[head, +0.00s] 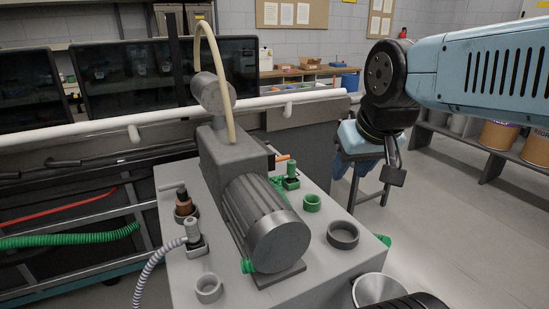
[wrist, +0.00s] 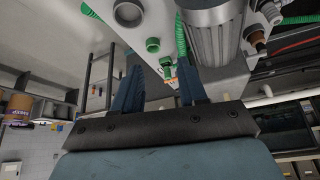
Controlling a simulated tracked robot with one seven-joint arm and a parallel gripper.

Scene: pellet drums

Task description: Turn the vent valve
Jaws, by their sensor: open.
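A green valve (head: 291,181) with a short orange lever (head: 283,158) stands on the grey pump housing, behind the ribbed motor. No label shows which fitting is the vent valve. In the wrist view the green valve (wrist: 167,68) with its orange part appears beyond and between my two blue fingers. My gripper (head: 350,163) is to the right of the housing in the head view, apart from the valve. Its fingers (wrist: 159,72) are spread and hold nothing. A brown fitting (head: 184,205) with a grey handle and a grey hose fitting (head: 193,236) stand at the left.
The ribbed grey motor (head: 265,223) and a tall cylinder (head: 213,92) with a cream hose stand beside the green valve. Green and grey open ports (head: 343,235) dot the housing top. A white pipe (head: 90,128) runs behind. Open floor lies at the right.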

